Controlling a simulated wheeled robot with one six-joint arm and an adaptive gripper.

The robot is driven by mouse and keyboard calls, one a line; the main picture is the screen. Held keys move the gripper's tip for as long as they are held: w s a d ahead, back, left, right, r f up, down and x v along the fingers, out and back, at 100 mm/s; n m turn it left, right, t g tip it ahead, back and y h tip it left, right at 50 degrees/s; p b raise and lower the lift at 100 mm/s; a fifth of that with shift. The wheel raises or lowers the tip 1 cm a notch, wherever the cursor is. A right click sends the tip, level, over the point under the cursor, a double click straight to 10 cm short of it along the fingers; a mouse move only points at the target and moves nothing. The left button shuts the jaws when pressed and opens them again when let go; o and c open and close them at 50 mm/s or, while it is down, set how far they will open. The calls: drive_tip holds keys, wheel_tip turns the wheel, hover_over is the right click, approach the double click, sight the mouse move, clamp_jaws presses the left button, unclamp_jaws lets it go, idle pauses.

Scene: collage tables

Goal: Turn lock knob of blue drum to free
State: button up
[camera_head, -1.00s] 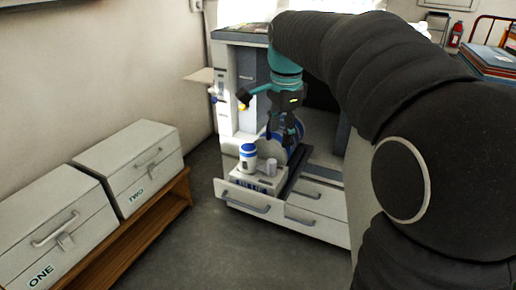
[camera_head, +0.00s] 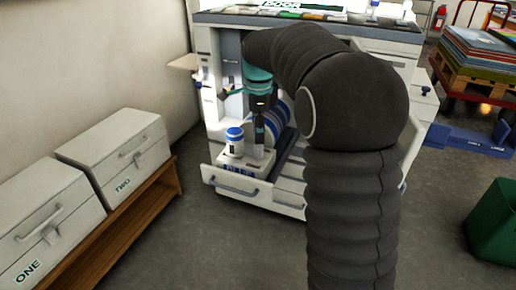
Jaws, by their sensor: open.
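A blue-and-white round drum (camera_head: 284,116) stands in the white cabinet's recess, partly hidden behind my arm. My gripper (camera_head: 259,138) points down in front of the drum's left side, just right of a white jar with a blue lid (camera_head: 235,142). It is open, with nothing visible held. Whether the fingers touch anything cannot be told at this size. The drum's lock knob cannot be made out; my arm and gripper cover part of that area.
The jar stands on a white holder in an open drawer (camera_head: 235,190). White boxes ONE (camera_head: 45,222) and TWO (camera_head: 118,150) sit on a wooden bench at left. A green bin (camera_head: 490,225) and loaded pallet cart (camera_head: 480,82) are at right. Floor between bench and drawer is clear.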

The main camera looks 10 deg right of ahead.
sight(259, 146)
drive_tip(key=shift+f, duration=2.75)
clamp_jaws()
